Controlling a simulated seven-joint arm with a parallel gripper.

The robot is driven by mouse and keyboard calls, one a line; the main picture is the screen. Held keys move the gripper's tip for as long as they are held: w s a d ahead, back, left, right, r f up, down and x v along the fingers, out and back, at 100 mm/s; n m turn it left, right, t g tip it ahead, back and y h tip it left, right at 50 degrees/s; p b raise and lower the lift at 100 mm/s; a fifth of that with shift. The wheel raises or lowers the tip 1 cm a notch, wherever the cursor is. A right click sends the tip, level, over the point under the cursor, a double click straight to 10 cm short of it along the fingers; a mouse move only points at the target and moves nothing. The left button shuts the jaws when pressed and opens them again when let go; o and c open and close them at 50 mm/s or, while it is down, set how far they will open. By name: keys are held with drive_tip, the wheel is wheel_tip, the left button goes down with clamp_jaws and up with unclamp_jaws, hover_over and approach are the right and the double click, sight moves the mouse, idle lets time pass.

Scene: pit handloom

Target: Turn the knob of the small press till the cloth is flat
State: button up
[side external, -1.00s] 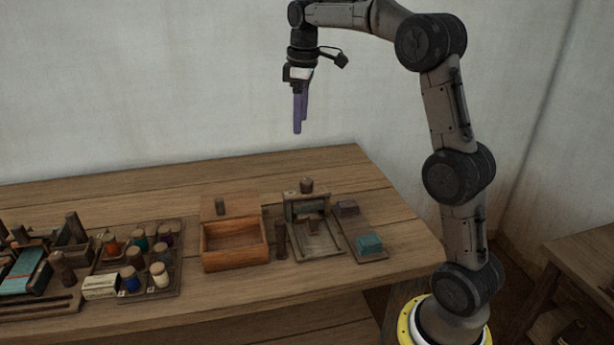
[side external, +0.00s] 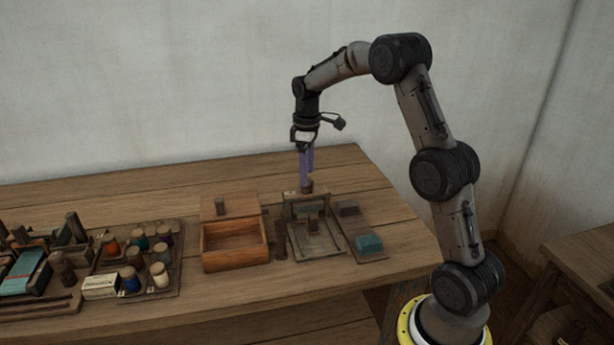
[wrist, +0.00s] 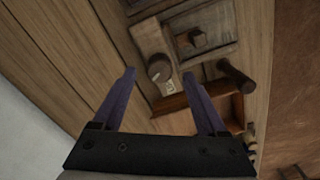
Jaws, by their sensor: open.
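The small press (side external: 318,248) is a wooden frame near the right end of the table. Its dark round knob (side external: 307,186) stands at the back of the frame and also shows in the wrist view (wrist: 159,70), with a small pale mark beside it. My gripper (side external: 306,178) has purple fingers and points down at the knob. In the wrist view the fingers (wrist: 159,76) are spread wide, with the knob seen between their tips. I cannot tell whether the tips have reached the knob's height. A small dark block (wrist: 197,38) shows in the press; no cloth is clearly visible in it.
An open wooden box (side external: 235,245) stands left of the press, with a dark upright peg (side external: 281,240) between them. On the right is a board (side external: 350,225) with a teal block (side external: 369,244) and a brown block (side external: 347,208). Thread spools (side external: 160,275) stand farther left.

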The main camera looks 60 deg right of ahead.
drive_tip(key=shift+f, duration=1.05)
clamp_jaws()
